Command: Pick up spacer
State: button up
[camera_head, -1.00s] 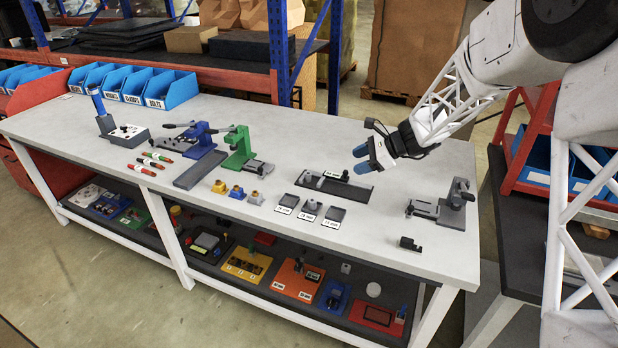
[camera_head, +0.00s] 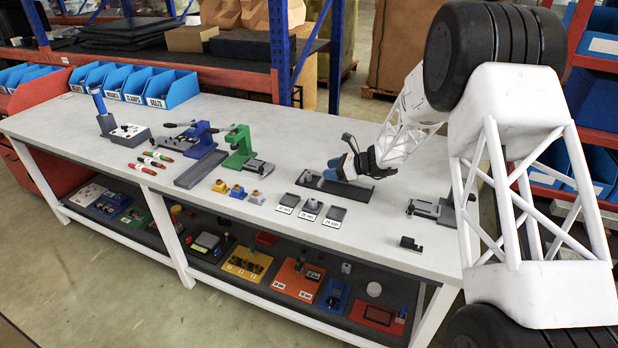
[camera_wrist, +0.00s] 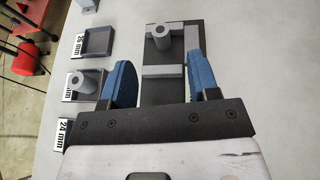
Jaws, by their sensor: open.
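Two grey, hollow cylindrical spacers show in the wrist view. One spacer (camera_wrist: 77,81) stands in the middle small tray (camera_wrist: 67,94), left of my gripper (camera_wrist: 165,72). That spacer also shows in the head view (camera_head: 310,203). The other cylinder (camera_wrist: 162,36) stands at the far end of a dark fixture (camera_wrist: 160,93), ahead of the fingers. My gripper (camera_head: 342,167) is open and empty, with its blue fingers above the fixture (camera_head: 352,192) and apart from both cylinders. A grey crossbar (camera_wrist: 164,71) of the fixture shows between the fingers.
Empty trays stand on both sides of the middle tray: a left one (camera_head: 290,199) and a right one (camera_head: 336,214). A green press (camera_head: 238,146) and grey device (camera_head: 437,208) flank the area. A small black block (camera_head: 411,243) lies near the front edge.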

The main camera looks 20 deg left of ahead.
aim_at(310, 172)
jog(key=shift+a, duration=0.1)
jog(key=shift+x, duration=1.2)
jog(key=shift+a, duration=0.1)
jog(key=shift+x, duration=2.5)
jog(key=shift+f, duration=0.1)
jog(key=shift+c, duration=0.4)
grip_shut()
